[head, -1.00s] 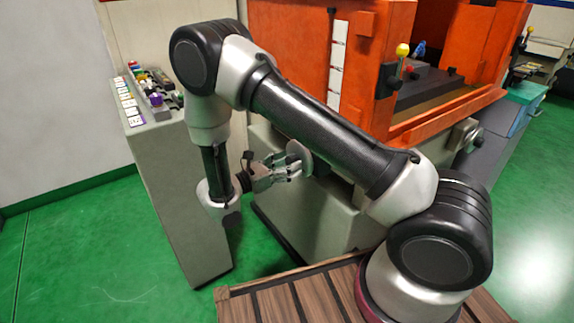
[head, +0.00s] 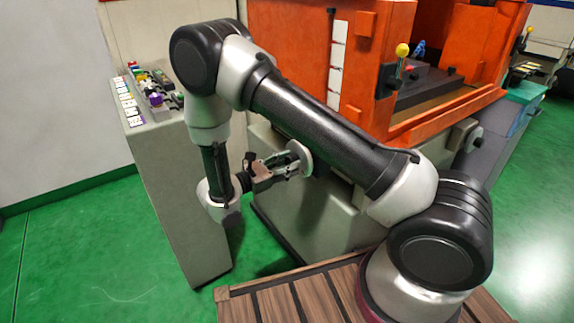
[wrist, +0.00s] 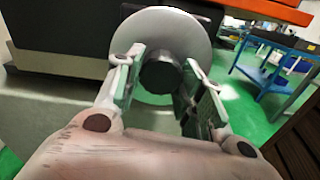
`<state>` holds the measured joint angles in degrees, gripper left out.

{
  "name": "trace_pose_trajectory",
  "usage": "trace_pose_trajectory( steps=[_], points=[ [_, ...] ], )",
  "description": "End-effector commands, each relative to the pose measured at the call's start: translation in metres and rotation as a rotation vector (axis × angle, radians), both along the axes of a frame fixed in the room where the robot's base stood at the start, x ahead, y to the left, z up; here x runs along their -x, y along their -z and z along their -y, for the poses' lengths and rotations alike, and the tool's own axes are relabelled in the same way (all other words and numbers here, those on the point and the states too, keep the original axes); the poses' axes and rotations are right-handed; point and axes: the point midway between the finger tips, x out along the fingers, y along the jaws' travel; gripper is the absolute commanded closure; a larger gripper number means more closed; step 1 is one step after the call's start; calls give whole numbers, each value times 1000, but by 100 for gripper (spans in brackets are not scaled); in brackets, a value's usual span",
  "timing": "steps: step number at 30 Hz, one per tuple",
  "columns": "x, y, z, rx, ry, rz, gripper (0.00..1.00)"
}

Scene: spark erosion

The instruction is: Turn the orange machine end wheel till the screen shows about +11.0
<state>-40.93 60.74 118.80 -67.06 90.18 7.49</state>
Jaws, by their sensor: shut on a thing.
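The end wheel (head: 301,156) is a pale grey disc on the near side of the orange machine (head: 371,60). It also shows in the wrist view as a large disc (wrist: 183,30) with a dark round hub (wrist: 160,74) in front. My gripper (head: 291,166) is at the wheel's face, its two fingers (wrist: 161,82) on either side of the hub and shut on the wheel at its hub. The contact itself is hard to see in the wrist view. No screen with a readable number is in view.
A grey console (head: 180,190) with coloured buttons stands close left of my wrist. A slatted wooden platform (head: 300,300) lies at the front. A blue table (wrist: 270,70) stands at the right in the wrist view. Green floor is free at the left.

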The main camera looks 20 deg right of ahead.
Motion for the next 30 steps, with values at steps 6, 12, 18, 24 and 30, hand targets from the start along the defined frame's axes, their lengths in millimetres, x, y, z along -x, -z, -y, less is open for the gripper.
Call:
trace_pose_trajectory(
  steps=[6,12,18,24,30],
  points=[
    [0,0,0,0,0,-1,45],
    [0,0,0,1,0,-2,40],
    [1,0,-3,1,-2,-2,40],
    [10,0,-34,0,-5,-1,40],
    [25,0,-77,0,-4,-1,40]
  ],
)
